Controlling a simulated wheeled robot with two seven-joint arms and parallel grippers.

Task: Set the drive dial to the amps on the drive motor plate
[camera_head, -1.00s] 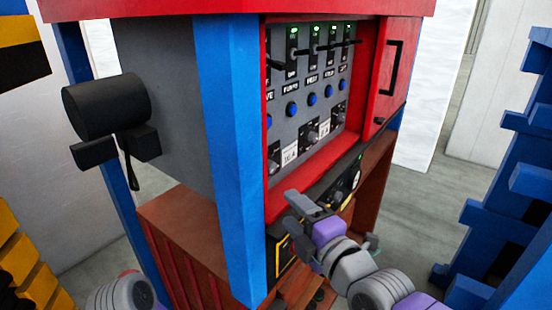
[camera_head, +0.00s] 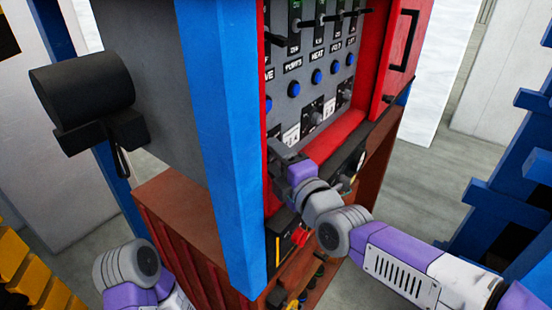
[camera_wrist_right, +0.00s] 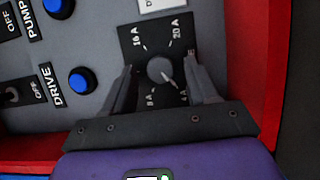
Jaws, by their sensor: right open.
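In the right wrist view the drive dial (camera_wrist_right: 160,70) is a round grey knob on a black plate with amp marks. 16 A and 20 A read at the top and 8 A at the lower left; its light pointer is toward the lower right, where a mark is partly hidden. A white plate (camera_wrist_right: 158,5) beside it is cut off; its amps cannot be read. My right gripper (camera_wrist_right: 161,78) is open, its fingers on either side of the knob; contact cannot be told. In the head view my right gripper (camera_head: 281,153) is at the panel's lower left, hiding the dial. My left gripper is out of view.
The DRIVE label (camera_wrist_right: 52,87) and a blue button (camera_wrist_right: 81,80) are beside the dial. A blue post (camera_head: 222,150) stands close left of my right gripper. A red rim (camera_head: 335,137) runs below the panel, with a red emergency button (camera_head: 299,238) lower down.

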